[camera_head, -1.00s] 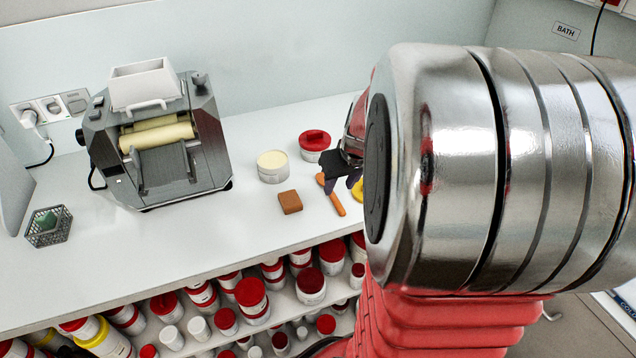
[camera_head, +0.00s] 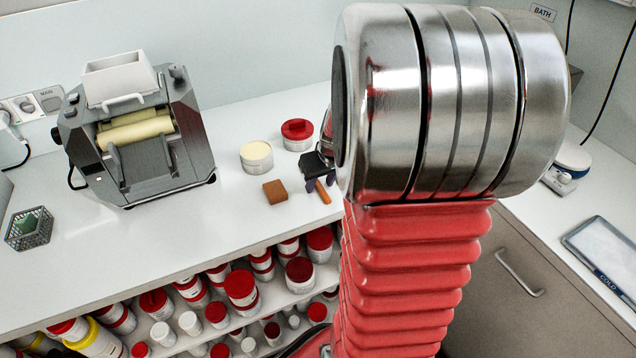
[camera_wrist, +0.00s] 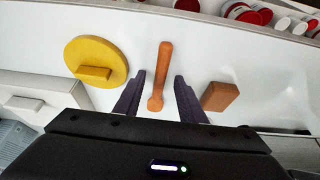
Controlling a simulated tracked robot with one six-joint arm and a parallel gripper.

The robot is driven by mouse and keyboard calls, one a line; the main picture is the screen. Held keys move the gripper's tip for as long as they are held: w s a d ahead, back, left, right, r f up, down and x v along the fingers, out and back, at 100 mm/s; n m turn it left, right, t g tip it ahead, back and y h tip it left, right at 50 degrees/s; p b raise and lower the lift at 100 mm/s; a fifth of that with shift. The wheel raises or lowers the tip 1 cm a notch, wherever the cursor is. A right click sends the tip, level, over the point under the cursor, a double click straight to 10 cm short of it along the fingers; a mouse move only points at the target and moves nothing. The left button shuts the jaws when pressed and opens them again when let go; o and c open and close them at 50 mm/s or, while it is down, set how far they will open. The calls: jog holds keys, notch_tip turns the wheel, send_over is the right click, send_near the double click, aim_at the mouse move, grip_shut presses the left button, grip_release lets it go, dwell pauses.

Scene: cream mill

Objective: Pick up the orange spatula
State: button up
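The orange spatula (camera_wrist: 161,72) lies on the white counter in the wrist view, its long part pointing away and its rounder end close to me. My gripper (camera_wrist: 160,82) is open, with its two dark fingers on either side of the spatula's near end. I cannot tell how high the fingers are above the counter. In the head view the spatula (camera_head: 322,191) shows only in part beside my gripper (camera_head: 316,182), and my arm hides the area to its right.
A brown block (camera_wrist: 220,96) lies right of the fingers, and a yellow disc with a handle (camera_wrist: 96,61) lies left. Shelves of jars are below.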

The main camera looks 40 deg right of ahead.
dwell(0.3)
grip_shut()
dwell(0.3)
